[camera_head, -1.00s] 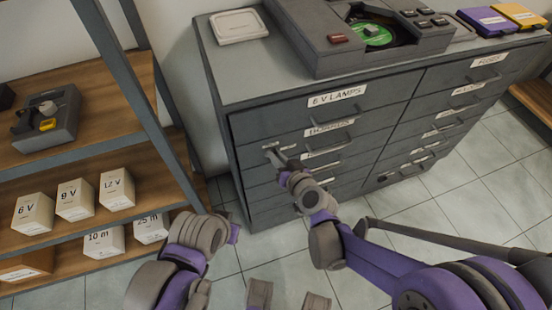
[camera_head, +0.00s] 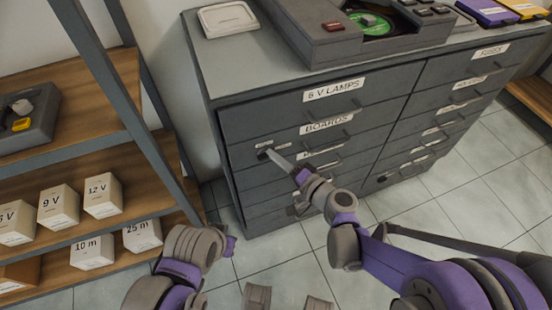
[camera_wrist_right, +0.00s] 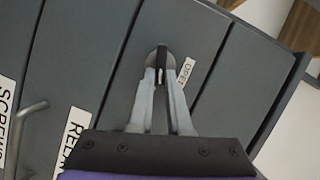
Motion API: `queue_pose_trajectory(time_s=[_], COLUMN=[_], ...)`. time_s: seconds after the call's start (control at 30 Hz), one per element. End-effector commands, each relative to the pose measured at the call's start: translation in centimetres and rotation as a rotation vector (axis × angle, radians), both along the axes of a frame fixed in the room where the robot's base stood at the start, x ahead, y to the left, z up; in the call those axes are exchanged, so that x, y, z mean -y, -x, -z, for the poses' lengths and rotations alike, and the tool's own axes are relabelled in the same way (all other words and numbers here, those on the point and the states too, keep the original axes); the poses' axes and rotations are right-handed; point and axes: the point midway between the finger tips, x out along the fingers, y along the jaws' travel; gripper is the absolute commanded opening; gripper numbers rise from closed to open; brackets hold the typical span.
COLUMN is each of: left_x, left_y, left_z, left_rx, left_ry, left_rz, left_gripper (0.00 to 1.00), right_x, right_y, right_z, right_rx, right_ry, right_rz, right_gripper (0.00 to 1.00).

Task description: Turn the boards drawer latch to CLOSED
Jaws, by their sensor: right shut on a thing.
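The boards drawer (camera_head: 372,134) is in the grey cabinet, second from the top in the left column, and looks shut. Its latch (camera_head: 265,152) is at the drawer's left end. In the right wrist view the latch (camera_wrist_right: 161,57) is a round plate with a dark upright tab, and an OPEN label (camera_wrist_right: 184,73) lies just right of it. My right gripper (camera_head: 272,155) is at the latch. In the right wrist view its two pale fingers (camera_wrist_right: 160,78) are shut on the dark tab. Fingers hide part of the latch. My left gripper does not show; only left arm links appear.
Drawer handles (camera_head: 340,147) stick out beside and below my right wrist. A shelf with several small boxes (camera_head: 59,207) stands at the left. Tiled floor (camera_head: 470,215) is open at the right.

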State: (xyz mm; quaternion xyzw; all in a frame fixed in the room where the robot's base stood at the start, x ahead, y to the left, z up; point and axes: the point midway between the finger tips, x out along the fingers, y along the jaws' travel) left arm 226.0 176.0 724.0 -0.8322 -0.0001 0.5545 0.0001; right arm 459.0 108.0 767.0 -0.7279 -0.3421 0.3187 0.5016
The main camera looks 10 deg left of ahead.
Motion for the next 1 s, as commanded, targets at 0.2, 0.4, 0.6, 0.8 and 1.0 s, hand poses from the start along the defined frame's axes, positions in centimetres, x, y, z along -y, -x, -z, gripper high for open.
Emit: queue_pose_trajectory(time_s=[0.2, 0.4, 0.6, 0.8, 1.0], left_x=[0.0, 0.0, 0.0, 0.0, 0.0], left_y=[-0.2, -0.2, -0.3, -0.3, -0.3], left_z=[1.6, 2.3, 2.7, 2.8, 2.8], left_rx=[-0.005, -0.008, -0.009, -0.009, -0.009], left_ry=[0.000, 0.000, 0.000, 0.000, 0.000], left_rz=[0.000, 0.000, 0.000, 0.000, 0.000], left_gripper=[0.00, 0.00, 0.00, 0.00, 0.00], right_x=[0.1, 0.1, 0.0, 0.0, 0.0], right_y=[0.0, 0.0, 0.0, 0.0, 0.0], right_z=[0.6, 0.8, 0.8, 0.8, 0.7], right_rx=[-0.091, -0.149, -0.180, -0.189, -0.191], right_ry=[-0.133, -0.219, -0.265, -0.280, -0.281], right_rz=[-0.002, -0.001, -0.002, -0.003, -0.003], right_gripper=[0.00, 0.00, 0.00, 0.00, 0.00])
